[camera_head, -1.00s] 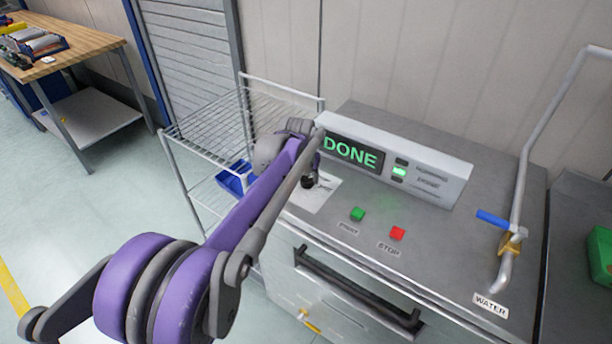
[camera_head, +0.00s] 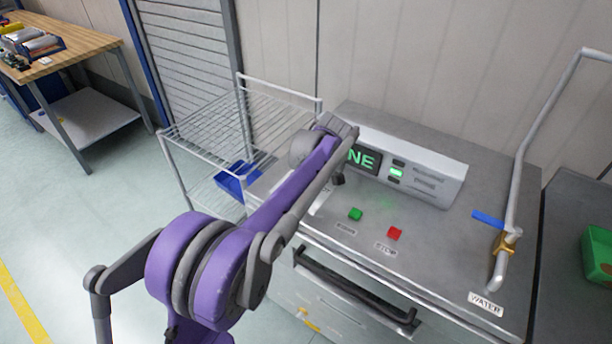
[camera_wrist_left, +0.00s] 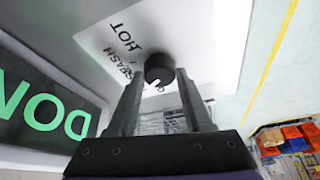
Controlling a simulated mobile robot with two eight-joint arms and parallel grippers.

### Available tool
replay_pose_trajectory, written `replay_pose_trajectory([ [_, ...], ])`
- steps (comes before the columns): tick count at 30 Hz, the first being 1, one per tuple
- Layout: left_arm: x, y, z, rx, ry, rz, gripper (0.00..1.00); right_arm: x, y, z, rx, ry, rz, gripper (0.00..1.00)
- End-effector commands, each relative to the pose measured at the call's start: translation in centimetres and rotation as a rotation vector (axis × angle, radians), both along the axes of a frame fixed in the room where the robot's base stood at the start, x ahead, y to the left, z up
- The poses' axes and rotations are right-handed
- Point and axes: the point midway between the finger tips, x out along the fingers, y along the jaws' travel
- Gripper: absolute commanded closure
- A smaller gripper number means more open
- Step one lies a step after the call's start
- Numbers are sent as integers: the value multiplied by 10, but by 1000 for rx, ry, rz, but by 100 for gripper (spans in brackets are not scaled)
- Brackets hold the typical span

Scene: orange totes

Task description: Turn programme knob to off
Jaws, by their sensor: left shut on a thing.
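The programme knob (camera_wrist_left: 159,66) is dark and round with a pale pointer mark. It stands on a white label plate (camera_wrist_left: 205,45) printed with words such as HOT. My left gripper (camera_wrist_left: 158,76) is shut on the knob, one finger on each side, in the left wrist view. My right gripper is not in view.
A green button (camera_head: 355,214) and a red button (camera_head: 394,233) sit on the machine top (camera_head: 440,240). A blue-handled water pipe (camera_head: 517,180) rises at the right. A wire rack (camera_head: 215,125) stands left of the machine. A green tote (camera_head: 598,262) is at the right edge.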

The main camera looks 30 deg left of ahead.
Motion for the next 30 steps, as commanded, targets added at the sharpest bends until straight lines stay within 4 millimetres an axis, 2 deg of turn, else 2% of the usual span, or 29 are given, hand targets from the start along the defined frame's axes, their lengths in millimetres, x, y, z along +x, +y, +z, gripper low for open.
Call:
replay_pose_trajectory([
  [15,3,-1,0,-3,2,463,100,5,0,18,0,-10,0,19],
  [22,4,-1,-1,-3,1,600,100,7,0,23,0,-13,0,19],
  [30,4,-1,-1,-4,2,680,100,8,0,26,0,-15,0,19],
])
